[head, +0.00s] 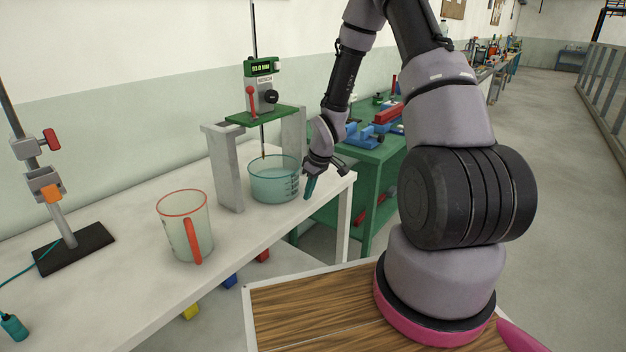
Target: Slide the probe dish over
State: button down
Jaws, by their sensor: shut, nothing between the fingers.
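The probe dish (272,184) is a clear, teal-tinted glass dish with dark markings on its right side. It stands on the white bench (130,280), under a grey frame with a green top plate (262,116). A thin probe rod (262,142) hangs from the plate, and its lower end is at or inside the dish's rim; I cannot tell how deep. My gripper (308,194) points down just right of the dish, close to its side. Its teal fingertips are together with nothing between them. Whether they touch the dish is not clear.
A clear jug with a red rim and handle (184,228) stands left of the frame's grey leg (226,172). A clamp stand with a black base (74,250) is further left. The bench's right end is close by my gripper. A green workbench (376,160) with tools stands behind.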

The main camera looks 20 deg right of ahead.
aim_at(290, 186)
jog(key=shift+w+a+f, duration=0.2)
jog(key=shift+w+a, duration=0.45)
jog(key=shift+w, duration=0.2)
jog(key=shift+w+a+f, duration=0.2)
jog(key=shift+w+a, duration=0.45)
jog(key=shift+w, duration=0.15)
jog(key=w+a, duration=0.2)
jog(key=w, duration=0.1)
jog(key=shift+a, duration=0.15)
jog(key=shift+s, duration=0.2)
